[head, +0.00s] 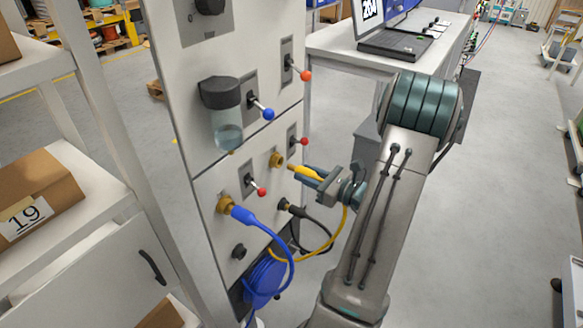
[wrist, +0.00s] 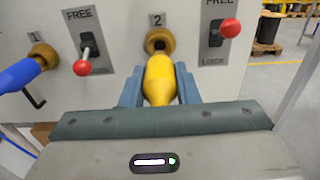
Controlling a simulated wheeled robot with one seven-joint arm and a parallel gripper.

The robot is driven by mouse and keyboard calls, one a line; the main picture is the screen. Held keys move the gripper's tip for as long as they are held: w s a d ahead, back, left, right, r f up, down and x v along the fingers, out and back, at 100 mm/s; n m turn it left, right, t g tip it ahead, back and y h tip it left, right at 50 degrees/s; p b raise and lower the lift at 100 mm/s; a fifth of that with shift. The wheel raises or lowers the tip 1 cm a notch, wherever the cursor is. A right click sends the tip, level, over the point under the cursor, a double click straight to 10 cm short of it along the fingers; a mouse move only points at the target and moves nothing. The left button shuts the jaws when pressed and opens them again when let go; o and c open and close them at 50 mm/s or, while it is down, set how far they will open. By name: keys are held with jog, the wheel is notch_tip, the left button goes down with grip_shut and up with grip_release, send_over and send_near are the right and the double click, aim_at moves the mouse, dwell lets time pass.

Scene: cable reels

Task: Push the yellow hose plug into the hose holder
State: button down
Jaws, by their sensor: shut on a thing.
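The yellow hose plug (head: 305,173) is between the two fingers of my gripper (head: 318,181), which is shut on it. Its tip points left at the brass hose holder (head: 276,159) on the white panel, with a small gap seeming to remain in the head view. In the wrist view the plug (wrist: 159,80) lies between the blue-grey fingers of my gripper (wrist: 159,92). It lines up roughly with the brass holder (wrist: 159,41) under the label 2. The plug's tip overlaps the holder's lower part there, so contact is unclear. A yellow hose (head: 338,228) hangs below.
A blue plug (head: 240,214) sits in the brass holder labelled 1, lower left. Red-knobbed levers stand beside holder 1 (wrist: 82,67) and holder 2 (wrist: 230,27), the latter just right of my gripper. A black plug (head: 290,208) and coiled blue hose (head: 265,277) are below.

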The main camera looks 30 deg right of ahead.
dwell(0.3)
jog(key=v, duration=0.6)
dwell(0.4)
